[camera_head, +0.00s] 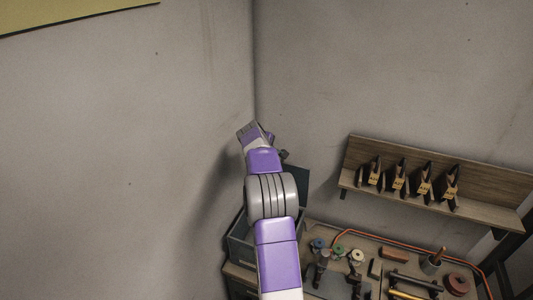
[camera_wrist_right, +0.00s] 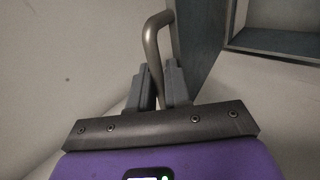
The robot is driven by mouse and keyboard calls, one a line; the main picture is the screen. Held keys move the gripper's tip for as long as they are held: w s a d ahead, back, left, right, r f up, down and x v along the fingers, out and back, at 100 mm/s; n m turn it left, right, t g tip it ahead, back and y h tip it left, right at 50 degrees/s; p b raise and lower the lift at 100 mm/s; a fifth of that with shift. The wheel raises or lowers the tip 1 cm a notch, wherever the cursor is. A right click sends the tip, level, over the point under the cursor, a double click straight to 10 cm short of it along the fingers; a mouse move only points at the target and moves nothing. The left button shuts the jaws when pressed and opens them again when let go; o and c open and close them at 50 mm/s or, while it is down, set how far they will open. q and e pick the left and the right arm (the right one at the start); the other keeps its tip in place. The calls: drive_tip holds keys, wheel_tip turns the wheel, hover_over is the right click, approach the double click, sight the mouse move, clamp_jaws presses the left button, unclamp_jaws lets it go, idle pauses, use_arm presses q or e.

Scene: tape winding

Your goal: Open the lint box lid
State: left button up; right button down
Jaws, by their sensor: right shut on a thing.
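The lint box (camera_head: 238,250) is a dark blue-grey box in the corner, partly hidden behind my right arm in the head view. Its lid (camera_head: 299,182) shows as a dark panel raised at a steep angle at the back of the box. In the right wrist view the lid (camera_wrist_right: 204,38) is a blue-grey panel, with the box's opening (camera_wrist_right: 275,40) showing beside it. My right gripper (camera_wrist_right: 158,82) is shut on the curved metal handle (camera_wrist_right: 152,45) of the lid. My left gripper is in neither view.
A wooden shelf (camera_head: 430,199) with several dark items hangs on the right wall. Bare walls meet close behind the box.

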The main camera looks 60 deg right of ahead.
drive_tip(key=shift+f, duration=0.15)
drive_tip(key=c, duration=1.2)
unclamp_jaws()
drive_tip(key=shift+a, duration=0.1)
drive_tip(key=b+v, duration=0.1)
drive_tip(key=v, duration=0.6)
drive_tip(key=shift+r+b, duration=0.4)
drive_tip(key=shift+r, duration=0.05)
drive_tip(key=shift+a, duration=0.1)
